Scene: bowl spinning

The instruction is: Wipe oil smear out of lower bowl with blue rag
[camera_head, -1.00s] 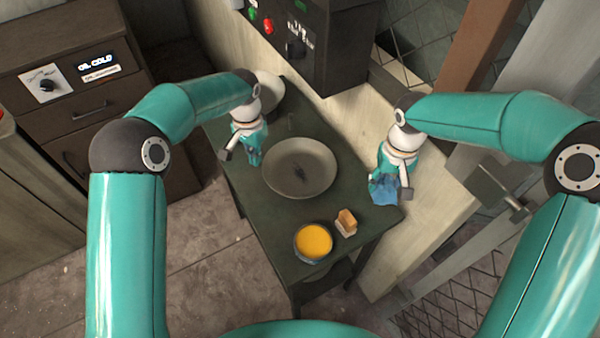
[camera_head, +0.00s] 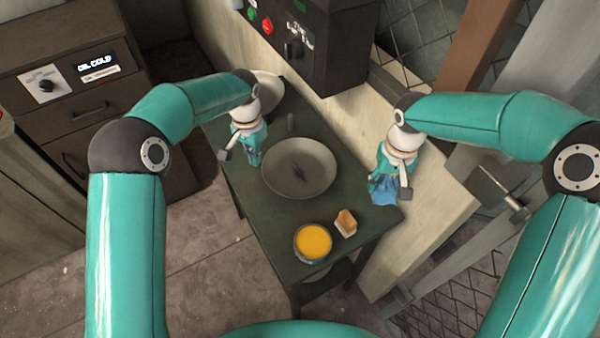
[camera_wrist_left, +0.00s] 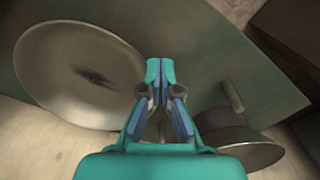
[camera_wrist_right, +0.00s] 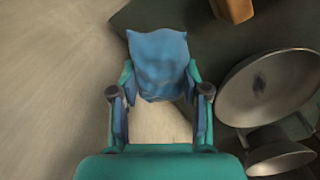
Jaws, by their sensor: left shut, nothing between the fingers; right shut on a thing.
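The wide grey bowl (camera_head: 285,182) stands on the dark green table, with a dark smear (camera_head: 299,174) at its middle. The smear also shows in the left wrist view (camera_wrist_left: 95,77) and the right wrist view (camera_wrist_right: 258,87). My left gripper (camera_head: 253,160) is shut and empty, just left of the bowl's rim; its fingertips meet in the left wrist view (camera_wrist_left: 160,70). My right gripper (camera_head: 388,184) is shut on the blue rag (camera_head: 384,192), right of the bowl and apart from it. The rag (camera_wrist_right: 158,62) hangs from the fingertips.
A cup of yellow-orange liquid (camera_head: 313,241) and a small tan block (camera_head: 346,223) stand at the table's near end. A second round grey vessel (camera_head: 271,88) sits at the far end, partly behind my left arm. A short peg (camera_head: 290,121) stands behind the bowl.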

